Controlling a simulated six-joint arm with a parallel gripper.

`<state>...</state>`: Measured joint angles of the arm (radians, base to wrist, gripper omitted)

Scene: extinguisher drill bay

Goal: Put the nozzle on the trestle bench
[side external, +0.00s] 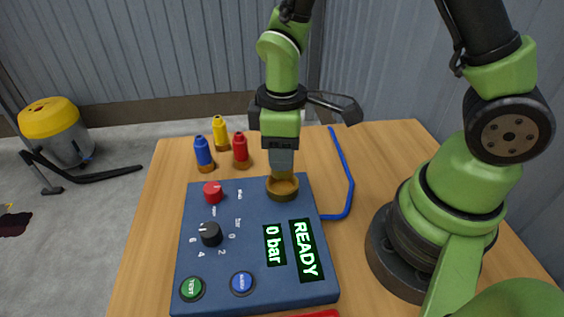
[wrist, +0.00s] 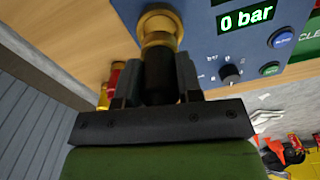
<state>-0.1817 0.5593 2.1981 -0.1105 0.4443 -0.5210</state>
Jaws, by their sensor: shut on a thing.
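My gripper (side external: 282,165) points down and is shut on a dark nozzle (wrist: 160,72), which shows between the fingers in the wrist view. In the side view the fingers hide most of the nozzle. Its brass end is at the brass socket (side external: 283,190) at the far right corner of the blue panel; the socket also shows in the wrist view (wrist: 158,20). I cannot tell how deep the nozzle sits in it. The wooden bench top (side external: 385,150) lies under the panel and extends past it on the sides.
Blue (side external: 203,152), yellow (side external: 220,130) and red (side external: 240,150) nozzles stand behind the panel. The panel (side external: 255,213) has knobs, buttons and displays reading "0 bar" and "READY". A blue bent tube (side external: 345,175) lies right of the panel. A yellow-topped vacuum (side external: 55,130) stands on the floor.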

